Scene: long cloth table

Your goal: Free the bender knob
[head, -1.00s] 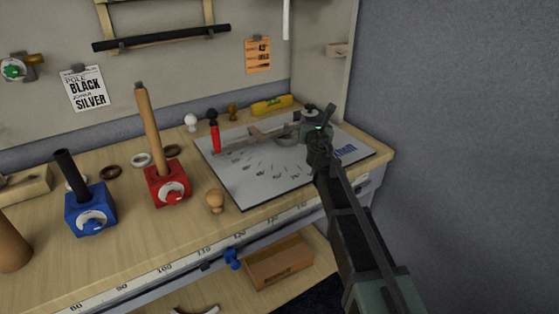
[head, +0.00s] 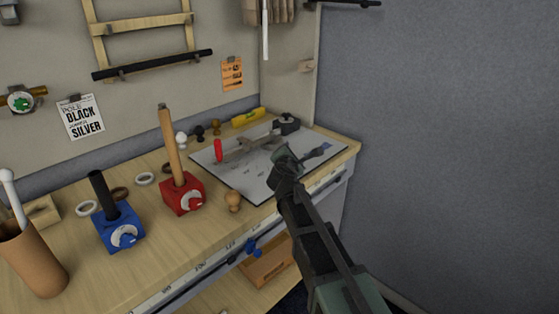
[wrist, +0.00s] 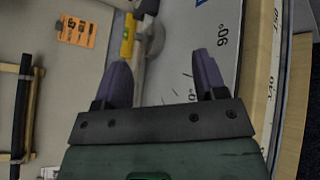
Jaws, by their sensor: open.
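The bender lies on a grey angle-marked plate (head: 260,186) at the table's right end. It has a long grey arm (head: 246,147), a red handle (head: 218,150) at its left and a dark block with a small knob (head: 287,121) at its back right. My gripper (head: 284,152) is above the plate, in front of the dark block and apart from it. Part of the bender shows beyond the left finger. The head view hides what is under my gripper.
A yellow level (head: 249,117) lies behind the plate by the back wall. The grey wall is at right.

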